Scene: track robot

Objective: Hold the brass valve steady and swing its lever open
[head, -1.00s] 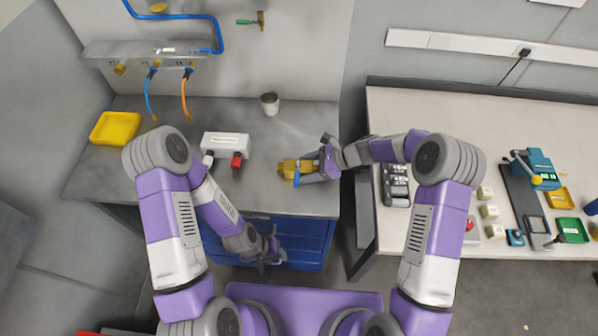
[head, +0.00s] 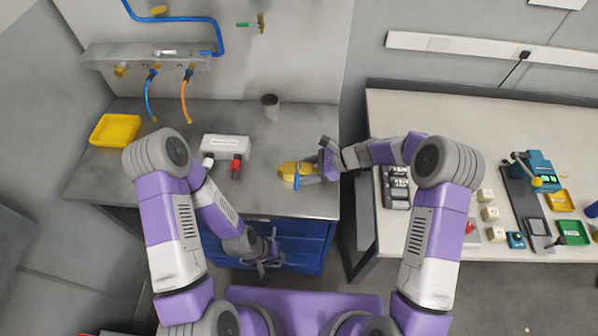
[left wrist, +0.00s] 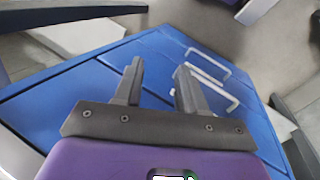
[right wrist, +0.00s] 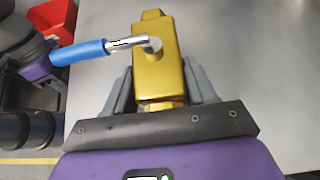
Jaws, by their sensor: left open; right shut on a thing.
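The brass valve (head: 288,169) lies on the grey bench near its right front part. It is a gold block, and a lever with a blue grip (head: 296,180) points toward the front of the bench. In the right wrist view the valve body (right wrist: 158,80) sits between the fingers, and the blue lever grip (right wrist: 78,52) sticks out to the left, across the body. My right gripper (head: 312,168) is shut on the valve body from the right. My left gripper (head: 268,264) is open and empty, low in front of the blue drawers; its fingers (left wrist: 156,84) show apart in the left wrist view.
A grey cup (head: 270,105) and a yellow tray (head: 115,129) are further back. Blue drawers (head: 300,246) with handles are under the bench. Bench surface around the valve is clear.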

